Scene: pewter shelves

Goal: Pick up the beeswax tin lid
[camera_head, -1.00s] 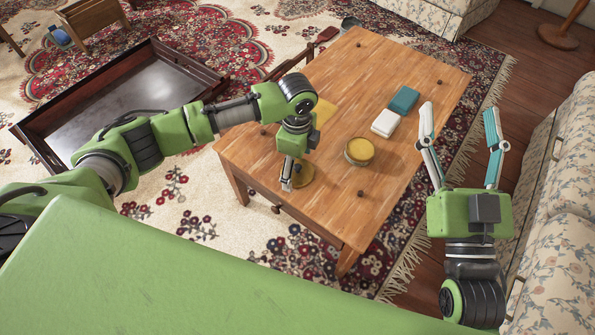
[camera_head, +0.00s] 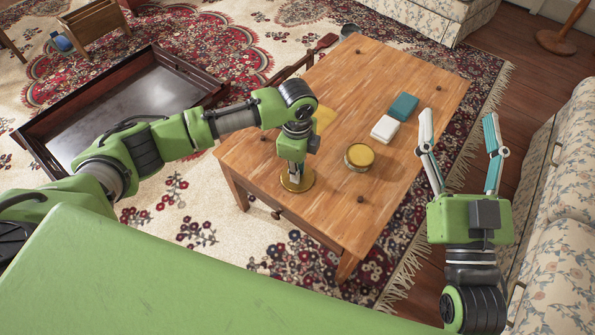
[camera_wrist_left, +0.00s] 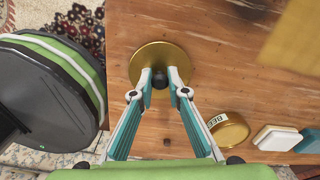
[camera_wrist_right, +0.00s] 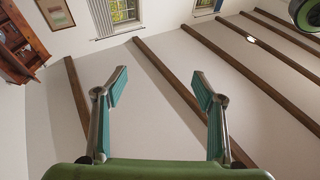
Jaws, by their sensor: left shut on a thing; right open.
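The beeswax tin lid is a round gold disc (camera_head: 308,183) with a dark knob at its centre, near the front left of the wooden table. In the left wrist view the lid (camera_wrist_left: 146,57) shows whole, and my left gripper (camera_wrist_left: 160,76) has its fingertips closed on the knob. In the head view my left gripper (camera_head: 295,176) points down over the lid; the contact is mostly hidden there. The round tin (camera_head: 359,157) stands to the right of the lid, and its label shows in the left wrist view (camera_wrist_left: 229,131). My right gripper (camera_head: 462,127) is open and empty, fingers up, right of the table.
A white block (camera_head: 385,128) and a teal block (camera_head: 404,106) lie behind the tin on the wooden table (camera_head: 345,80). A yellow flat thing (camera_head: 324,117) is partly behind my left arm. Small dark knobs dot the tabletop. A dark tray-like piece (camera_head: 120,105) stands at left, a flowered sofa (camera_head: 560,190) at right.

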